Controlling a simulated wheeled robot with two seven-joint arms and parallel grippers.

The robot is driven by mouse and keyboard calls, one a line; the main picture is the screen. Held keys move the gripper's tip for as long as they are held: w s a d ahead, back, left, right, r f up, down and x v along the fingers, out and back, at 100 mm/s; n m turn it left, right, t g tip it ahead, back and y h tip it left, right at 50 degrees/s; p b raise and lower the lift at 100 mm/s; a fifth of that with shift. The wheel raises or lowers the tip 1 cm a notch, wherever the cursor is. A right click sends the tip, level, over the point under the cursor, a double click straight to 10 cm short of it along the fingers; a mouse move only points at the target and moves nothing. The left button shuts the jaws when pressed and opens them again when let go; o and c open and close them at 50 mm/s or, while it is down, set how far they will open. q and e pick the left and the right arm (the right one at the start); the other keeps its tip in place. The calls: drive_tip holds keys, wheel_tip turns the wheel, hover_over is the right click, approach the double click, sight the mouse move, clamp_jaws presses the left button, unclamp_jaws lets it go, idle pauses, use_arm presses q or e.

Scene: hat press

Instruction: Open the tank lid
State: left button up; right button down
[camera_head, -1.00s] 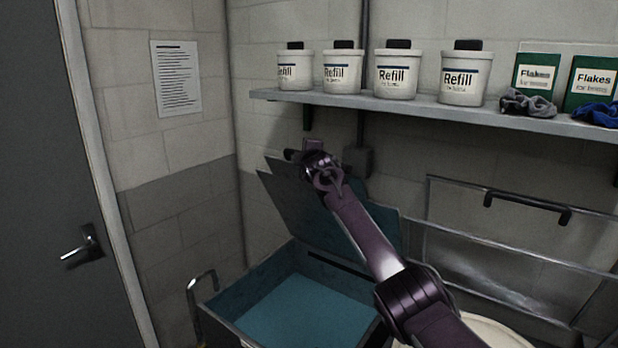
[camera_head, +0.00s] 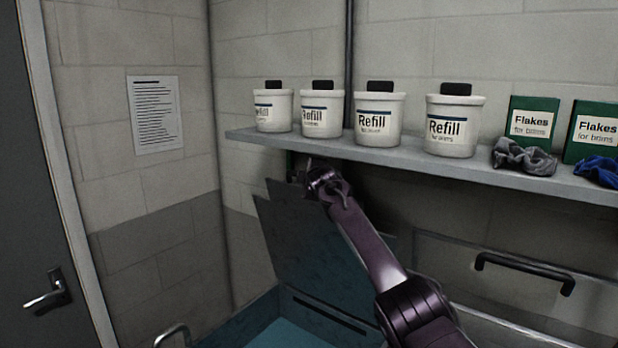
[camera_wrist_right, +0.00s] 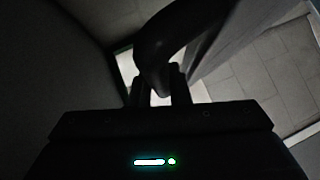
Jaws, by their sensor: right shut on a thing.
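The tank lid (camera_head: 305,245) is a dark teal panel raised steeply above the back of the tank, below the wall shelf. The tank (camera_head: 252,318) is a teal basin at the bottom of the head view, partly cut off. My right gripper (camera_head: 308,180) is at the lid's upper edge, its arm crossing in front of the lid's right side. It is shut on a dark curved handle (camera_wrist_right: 172,50), seen dimly between the fingers in the right wrist view. My left gripper is not in view.
A shelf (camera_head: 400,160) just above the lid and my right gripper holds several Refill tubs (camera_head: 378,115), green Flakes boxes (camera_head: 532,122) and cloths. A framed panel with a black handle (camera_head: 525,270) stands at the right. A grey door (camera_head: 30,200) is at the left.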

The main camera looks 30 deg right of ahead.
drive_tip(key=c, duration=1.7)
unclamp_jaws()
drive_tip(key=shift+d+f, duration=0.1)
drive_tip(key=shift+f, duration=0.1)
drive_tip(key=shift+c, duration=0.2)
drive_tip(key=shift+o, duration=0.5)
drive_tip(key=shift+d, duration=0.1)
drive_tip(key=shift+w, duration=0.1)
drive_tip(key=shift+s+a+b, duration=0.3)
drive_tip(key=shift+s+b, duration=0.3)
drive_tip(key=b+v, duration=0.3)
drive_tip(key=v, duration=0.3)
drive_tip(key=shift+s+r+b, duration=0.2)
drive_tip(key=shift+b, duration=0.15)
drive_tip(key=shift+f, duration=0.1)
